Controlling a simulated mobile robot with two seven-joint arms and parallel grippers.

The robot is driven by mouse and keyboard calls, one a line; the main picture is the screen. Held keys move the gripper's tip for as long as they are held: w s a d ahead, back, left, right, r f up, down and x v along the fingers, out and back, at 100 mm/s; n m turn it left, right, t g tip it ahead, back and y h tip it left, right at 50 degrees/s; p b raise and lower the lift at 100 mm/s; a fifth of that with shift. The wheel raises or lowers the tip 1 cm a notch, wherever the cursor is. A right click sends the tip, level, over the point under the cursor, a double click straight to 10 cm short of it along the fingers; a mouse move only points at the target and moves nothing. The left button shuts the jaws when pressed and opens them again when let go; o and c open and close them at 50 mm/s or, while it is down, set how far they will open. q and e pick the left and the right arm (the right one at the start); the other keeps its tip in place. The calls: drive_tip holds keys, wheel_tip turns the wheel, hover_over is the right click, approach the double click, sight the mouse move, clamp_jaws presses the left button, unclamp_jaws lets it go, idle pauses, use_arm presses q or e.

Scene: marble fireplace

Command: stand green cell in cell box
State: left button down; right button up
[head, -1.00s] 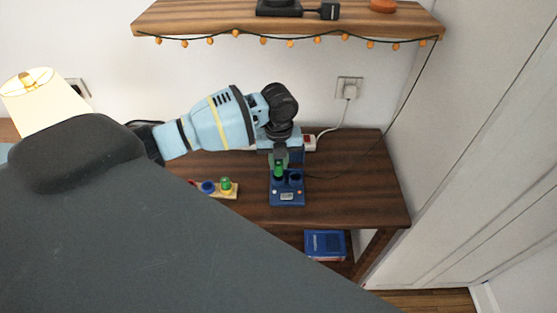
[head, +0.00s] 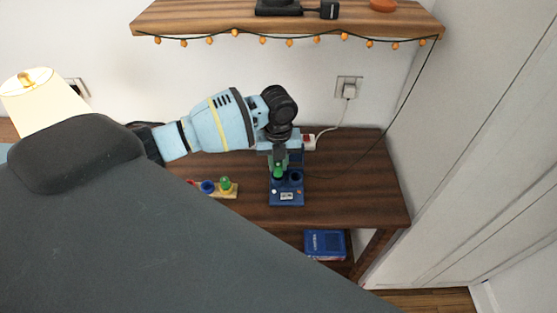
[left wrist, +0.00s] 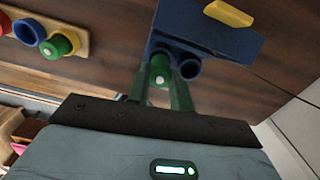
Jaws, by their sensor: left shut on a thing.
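The green cell (head: 278,174) is held upright between the fingers of my left gripper (head: 279,160), at the left socket of the blue cell box (head: 287,199). In the left wrist view the green cell (left wrist: 159,74) shows end-on between the two green fingers, in line with one round socket of the cell box (left wrist: 218,38). How deep it sits in the socket is hidden by the fingers and the box. The other socket (left wrist: 190,69), beside it, looks open and empty. My right gripper is out of view.
A wooden holder (head: 220,195) with red, blue and green pieces lies left of the box. A white and red power strip (head: 308,142) stands behind. The right part of the tabletop (head: 355,185) is clear.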

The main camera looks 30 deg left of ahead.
sight(278, 164)
use_arm(q)
drive_tip(key=shift+f+b, duration=0.4)
drive_tip(key=shift+f, duration=1.15)
drive_tip(key=c, duration=1.2)
unclamp_jaws()
drive_tip(key=shift+o, duration=0.2)
drive_tip(key=shift+r, duration=3.95)
